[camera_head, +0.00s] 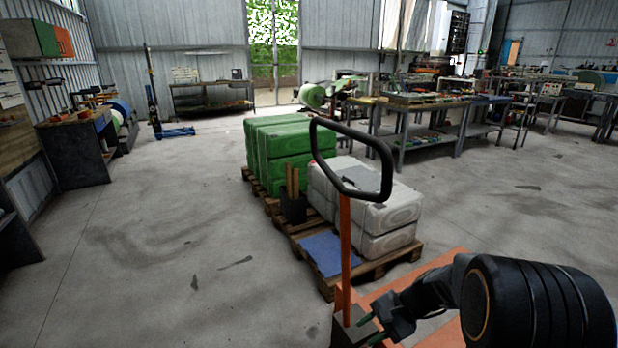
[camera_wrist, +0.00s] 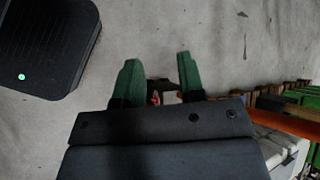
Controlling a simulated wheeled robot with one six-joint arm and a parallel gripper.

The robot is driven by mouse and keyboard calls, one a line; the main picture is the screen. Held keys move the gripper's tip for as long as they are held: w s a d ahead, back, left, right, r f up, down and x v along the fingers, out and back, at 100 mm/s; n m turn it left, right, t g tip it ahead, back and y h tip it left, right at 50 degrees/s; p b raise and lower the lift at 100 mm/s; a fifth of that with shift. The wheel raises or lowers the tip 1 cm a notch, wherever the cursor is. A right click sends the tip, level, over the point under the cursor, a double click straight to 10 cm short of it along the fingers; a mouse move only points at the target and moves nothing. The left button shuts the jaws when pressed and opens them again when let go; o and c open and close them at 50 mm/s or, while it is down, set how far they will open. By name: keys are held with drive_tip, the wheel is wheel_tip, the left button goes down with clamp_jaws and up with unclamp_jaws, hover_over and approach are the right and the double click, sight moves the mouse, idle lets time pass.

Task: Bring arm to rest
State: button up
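My arm reaches in from the lower right of the head view. My gripper (camera_head: 369,329) is low, beside the base of the orange pallet truck shaft (camera_head: 345,245). In the wrist view my gripper (camera_wrist: 158,72) shows two green fingers standing apart over bare concrete floor. Nothing is clearly held between the fingertips. A small dark, red and white detail lies deeper between the finger bases; I cannot tell what it is.
The truck's black loop handle (camera_head: 386,172) rises near my arm. A wooden pallet (camera_head: 375,268) carries green stacks (camera_head: 283,140) and pale stacks (camera_head: 392,215). A workbench (camera_head: 440,104) stands behind. Floor (camera_head: 150,240) to the left is clear.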

drive_tip(key=s+r+n+t+h+p, duration=0.1)
drive_tip(key=s+r+n+h+p, duration=0.2)
drive_tip(key=r, duration=0.5)
drive_tip(key=s+d+r+n+t+h+p, duration=0.1)
drive_tip(key=s+r+n+h+p, duration=0.2)
drive_tip(key=r, duration=0.6)
drive_tip(key=s+d+r+n+t+h+p, duration=0.1)
drive_tip(key=s+r+n+t+h+p, duration=0.1)
drive_tip(key=r+p, duration=0.5)
drive_tip(key=shift+s+r+n+h, duration=0.6)
drive_tip(key=shift+s+r+n, duration=0.15)
drive_tip(key=shift+s, duration=0.3)
